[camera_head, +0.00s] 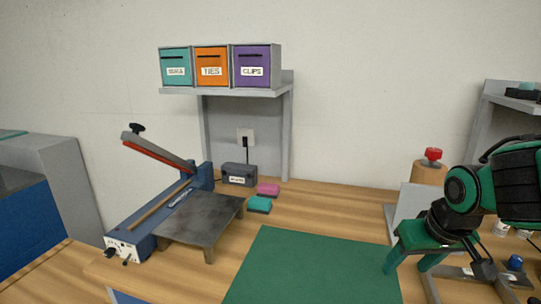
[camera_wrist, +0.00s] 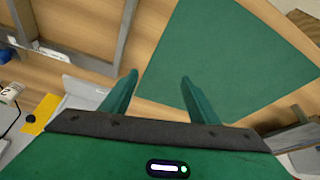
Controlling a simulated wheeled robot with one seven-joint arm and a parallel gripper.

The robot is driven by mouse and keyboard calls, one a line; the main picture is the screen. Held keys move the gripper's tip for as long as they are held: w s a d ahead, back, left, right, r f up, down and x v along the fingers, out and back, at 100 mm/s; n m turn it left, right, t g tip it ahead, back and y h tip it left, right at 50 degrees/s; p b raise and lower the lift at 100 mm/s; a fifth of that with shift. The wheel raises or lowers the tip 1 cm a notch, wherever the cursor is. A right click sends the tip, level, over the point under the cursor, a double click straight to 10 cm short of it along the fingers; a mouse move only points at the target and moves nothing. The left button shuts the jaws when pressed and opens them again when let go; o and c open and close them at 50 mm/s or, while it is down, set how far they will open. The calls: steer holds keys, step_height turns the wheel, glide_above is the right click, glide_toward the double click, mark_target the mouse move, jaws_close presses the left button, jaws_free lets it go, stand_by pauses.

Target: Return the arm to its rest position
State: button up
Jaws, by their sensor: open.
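My arm comes in from the right in the head view. My gripper (camera_head: 408,272) is green and points down over the right edge of the green mat. Its two fingers stand apart with nothing between them. In the wrist view my gripper (camera_wrist: 160,92) is also open and empty, with wood and the mat's edge beyond the fingers. The green mat (camera_head: 312,268) lies flat on the wooden table; it also shows in the wrist view (camera_wrist: 225,65).
A blue heat sealer (camera_head: 150,225) with a raised arm and a dark metal stand (camera_head: 200,222) are at left. Teal and pink blocks (camera_head: 259,204) lie behind the mat. A shelf (camera_head: 225,92) holds three labelled bins. A red-topped container (camera_head: 430,172) stands behind my gripper. The mat is clear.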

steer(key=s+d+m+g, duration=0.1)
steer(key=s+d+m, duration=0.1)
steer(key=s, duration=0.3)
steer(key=s+d+f+m+g, duration=0.1)
steer(key=s+d+m+g, duration=0.1)
steer(key=s+d, duration=0.3)
steer(key=s+d+m+g, duration=0.1)
steer(key=s+d+m, duration=0.1)
steer(key=s+d, duration=0.2)
steer(key=shift+s+d+f+g, duration=0.1)
steer(key=shift+s+f+g, duration=0.1)
steer(key=shift+s, duration=0.45)
steer(key=shift+s+d+f+g, duration=0.1)
steer(key=shift+s+f, duration=0.1)
steer(key=shift+s, duration=0.4)
steer(key=shift+w+f, duration=0.3)
steer(key=shift+w, duration=0.45)
steer(key=shift+s, duration=0.1)
